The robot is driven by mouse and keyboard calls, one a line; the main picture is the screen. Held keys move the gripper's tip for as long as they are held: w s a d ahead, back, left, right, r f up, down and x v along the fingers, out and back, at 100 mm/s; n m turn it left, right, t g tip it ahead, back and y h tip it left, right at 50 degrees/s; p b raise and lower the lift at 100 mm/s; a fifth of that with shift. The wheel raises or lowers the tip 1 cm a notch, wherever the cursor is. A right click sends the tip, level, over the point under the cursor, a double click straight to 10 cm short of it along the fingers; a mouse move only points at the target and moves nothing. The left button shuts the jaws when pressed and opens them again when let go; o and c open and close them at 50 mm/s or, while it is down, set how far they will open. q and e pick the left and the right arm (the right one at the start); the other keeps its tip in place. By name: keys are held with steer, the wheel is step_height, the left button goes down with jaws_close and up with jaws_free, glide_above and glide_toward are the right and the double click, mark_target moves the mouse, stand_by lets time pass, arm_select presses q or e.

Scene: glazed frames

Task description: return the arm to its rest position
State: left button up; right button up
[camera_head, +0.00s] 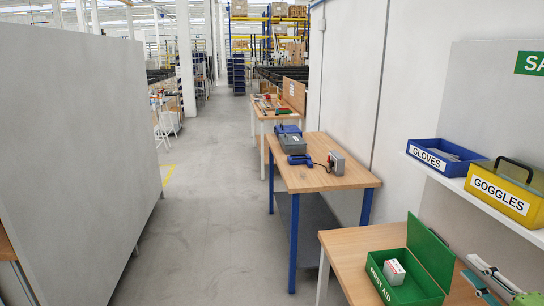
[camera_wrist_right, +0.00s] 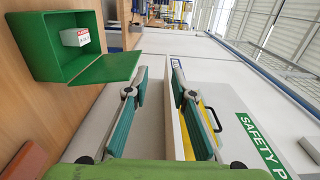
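My right gripper (camera_head: 478,272) is at the lower right of the head view, just right of the green first aid box. In the right wrist view its two teal-padded fingers (camera_wrist_right: 158,75) stand apart with nothing held between them. My left gripper is not in view.
An open green first aid box (camera_head: 429,258) holds a small white box (camera_head: 394,271) on the near wooden table (camera_head: 345,247). A blue gloves bin (camera_head: 437,158) and a yellow goggles bin (camera_head: 500,193) sit on a shelf (camera_head: 452,184). A grey panel (camera_head: 75,150) stands left; the aisle floor (camera_head: 215,190) is clear.

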steer(key=s+a+f+n+g+y, duration=0.1)
steer(key=s+a+f+n+g, duration=0.3)
steer(key=s+a+f+n, duration=0.45)
steer(key=s+a+f+n+g, duration=0.3)
steer(key=s+a+f+g, duration=0.2)
steer(key=a+f, duration=0.75)
steer(key=s+a+f+n+g+h, duration=0.2)
steer(key=s+f+n+g, duration=0.15)
steer(key=s, duration=0.35)
steer(key=s+a+f+n+g+h, duration=0.15)
steer(key=s+n, duration=0.25)
steer(key=s, duration=0.4)
step_height(320, 180, down, 31)
steer(key=s+g+b, duration=0.2)
steer(key=b, duration=0.3)
arm_select(q)
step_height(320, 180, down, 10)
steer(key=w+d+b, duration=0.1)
steer(key=b, duration=0.4)
arm_select(e)
steer(key=s+d+f, duration=0.2)
steer(key=s+f, duration=1.5)
steer(key=f, duration=0.4)
steer(key=shift+g, duration=0.4)
